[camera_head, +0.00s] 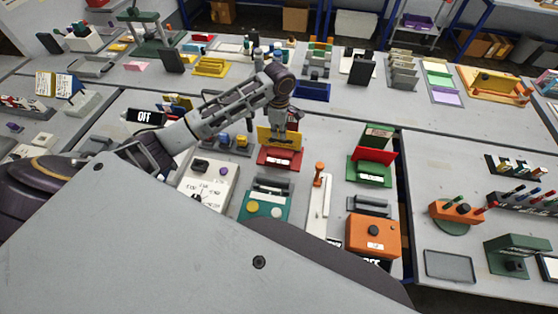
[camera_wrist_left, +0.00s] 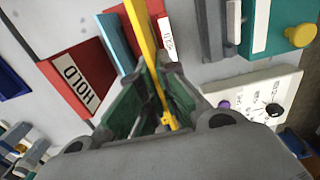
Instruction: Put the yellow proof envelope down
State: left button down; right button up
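The yellow proof envelope (camera_head: 277,133) is upright and thin, in my left gripper (camera_head: 281,132) above the middle of the table. In the left wrist view the envelope (camera_wrist_left: 145,45) runs edge-on between the green-padded fingers of my left gripper (camera_wrist_left: 161,78), which are closed on it. Just below it is a red stand (camera_head: 280,157) with a white label on its front. In the left wrist view a red block (camera_wrist_left: 75,77) reads HOLD, with a blue panel (camera_wrist_left: 117,42) beside it. I cannot tell whether the envelope touches the stand. My right gripper is not in view.
A green stand (camera_head: 369,172) with a red card is to the right. A teal device (camera_head: 265,208) and a white panel (camera_head: 211,183) are nearer. An orange box (camera_head: 373,236) stands front right. A blue tray (camera_head: 312,91) is behind. Bare table shows between the red and green stands.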

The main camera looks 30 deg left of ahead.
aim_at(279, 144)
pick_arm(q)
jog(key=shift+f, duration=0.45)
notch_tip(279, 144, down, 4)
jog(key=shift+f+p, duration=0.15)
jog(key=shift+p, duration=0.2)
jog(key=shift+f, duration=0.5)
jog(key=shift+f, duration=1.9)
jog(key=shift+f, duration=0.15)
